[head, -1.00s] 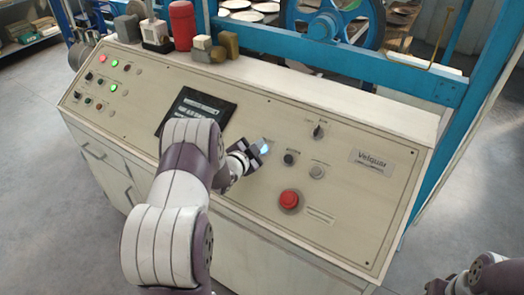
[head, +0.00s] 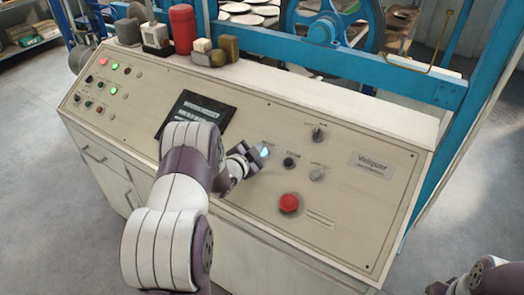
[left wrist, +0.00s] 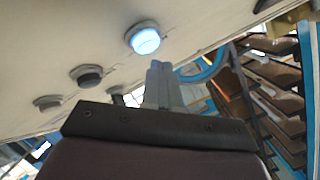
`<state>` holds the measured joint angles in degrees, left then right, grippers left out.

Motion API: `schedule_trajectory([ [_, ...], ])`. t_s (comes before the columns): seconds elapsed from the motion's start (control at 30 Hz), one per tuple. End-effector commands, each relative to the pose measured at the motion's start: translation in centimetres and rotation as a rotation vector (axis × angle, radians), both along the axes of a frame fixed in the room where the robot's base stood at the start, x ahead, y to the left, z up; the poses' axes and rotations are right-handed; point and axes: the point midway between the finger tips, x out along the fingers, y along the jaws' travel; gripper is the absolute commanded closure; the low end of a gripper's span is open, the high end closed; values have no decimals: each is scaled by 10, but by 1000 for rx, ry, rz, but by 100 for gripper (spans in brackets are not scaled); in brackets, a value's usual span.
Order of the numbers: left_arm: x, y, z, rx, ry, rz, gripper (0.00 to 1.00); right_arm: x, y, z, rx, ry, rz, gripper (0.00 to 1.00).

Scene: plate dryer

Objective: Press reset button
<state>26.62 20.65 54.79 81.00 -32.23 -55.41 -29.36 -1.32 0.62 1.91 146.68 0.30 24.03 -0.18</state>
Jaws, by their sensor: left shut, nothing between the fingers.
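A round button lit bluish white (head: 265,152) sits on the sloping cream panel, left of a black button (head: 289,161) and a grey button (head: 316,173). Their labels are too small to read. My left gripper (head: 250,153) is shut and empty, just left of the lit button. In the left wrist view, the shut fingers (left wrist: 160,72) point toward the panel, below and right of the lit button (left wrist: 145,40). A gap shows between them in that picture. Of my right arm only part shows at the lower right corner; its gripper is not seen.
A red mushroom button (head: 289,202) lies below the row, and a rotary switch (head: 318,133) above it. A dark screen (head: 197,110) is left of my gripper. A red canister (head: 183,26) and small blocks stand on the ledge. A blue frame (head: 400,76) rises behind.

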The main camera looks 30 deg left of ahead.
Motion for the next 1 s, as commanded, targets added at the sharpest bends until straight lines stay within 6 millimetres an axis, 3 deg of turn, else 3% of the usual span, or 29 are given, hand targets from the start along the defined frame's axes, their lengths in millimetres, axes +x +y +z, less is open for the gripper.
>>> schedule_trajectory([
  [1.0, 2, 0, -5, 0, 0, 0, 100, 0, 0, -6, 0, 0, 0, 49],
])
